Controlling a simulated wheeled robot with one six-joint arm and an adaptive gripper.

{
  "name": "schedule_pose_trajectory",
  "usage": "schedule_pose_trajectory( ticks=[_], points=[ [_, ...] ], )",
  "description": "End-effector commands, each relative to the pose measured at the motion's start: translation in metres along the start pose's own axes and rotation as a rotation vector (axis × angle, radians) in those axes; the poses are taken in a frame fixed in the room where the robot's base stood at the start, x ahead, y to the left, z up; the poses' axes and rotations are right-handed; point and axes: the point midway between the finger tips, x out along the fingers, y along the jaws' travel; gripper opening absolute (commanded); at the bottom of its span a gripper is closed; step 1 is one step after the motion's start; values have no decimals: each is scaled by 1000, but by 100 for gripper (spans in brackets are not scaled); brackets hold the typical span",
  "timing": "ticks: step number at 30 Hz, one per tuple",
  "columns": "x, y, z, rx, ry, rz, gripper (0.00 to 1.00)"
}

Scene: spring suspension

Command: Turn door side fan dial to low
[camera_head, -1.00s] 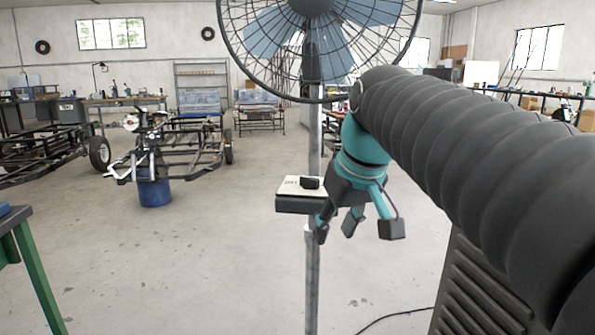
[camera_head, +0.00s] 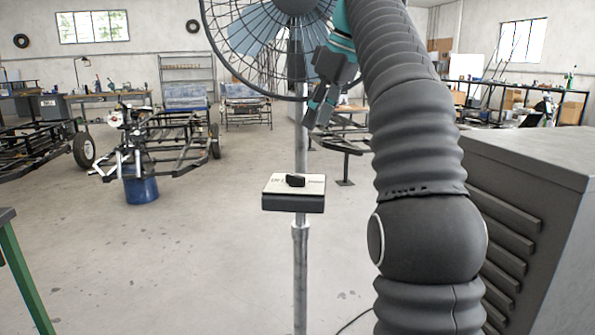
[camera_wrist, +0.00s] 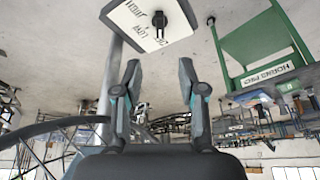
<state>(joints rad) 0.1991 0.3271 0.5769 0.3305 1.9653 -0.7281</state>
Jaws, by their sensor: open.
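The fan (camera_head: 262,40) stands on a metal pole (camera_head: 300,265) in front of me. A control box (camera_head: 293,203) with a white top plate is fixed to the pole, and a black dial (camera_head: 295,180) sits on that plate. In the wrist view the plate (camera_wrist: 140,22) appears upside down with printed words, one reading LOW, and the dial (camera_wrist: 159,19) on it. My gripper (camera_head: 318,108) is above and slightly right of the box, beside the fan cage, apart from the dial. In the wrist view my gripper (camera_wrist: 158,75) has its two fingers spread with nothing between them.
A grey louvred cabinet (camera_head: 540,190) stands close on the right beside my arm. A green table (camera_head: 20,265) is at the left edge. Vehicle frames (camera_head: 165,140) and a blue drum (camera_head: 141,189) stand farther back. The floor around the pole is mostly clear.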

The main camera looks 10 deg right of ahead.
Motion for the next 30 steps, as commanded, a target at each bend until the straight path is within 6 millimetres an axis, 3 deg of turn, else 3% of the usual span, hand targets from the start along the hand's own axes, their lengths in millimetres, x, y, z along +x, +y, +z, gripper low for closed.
schedule_pose_trajectory(
  ticks=[5,21,30],
  points=[
    [20,0,1,-1,-2,-2,41],
    [115,0,2,0,-1,0,41],
    [136,0,0,0,0,1,41]
  ],
)
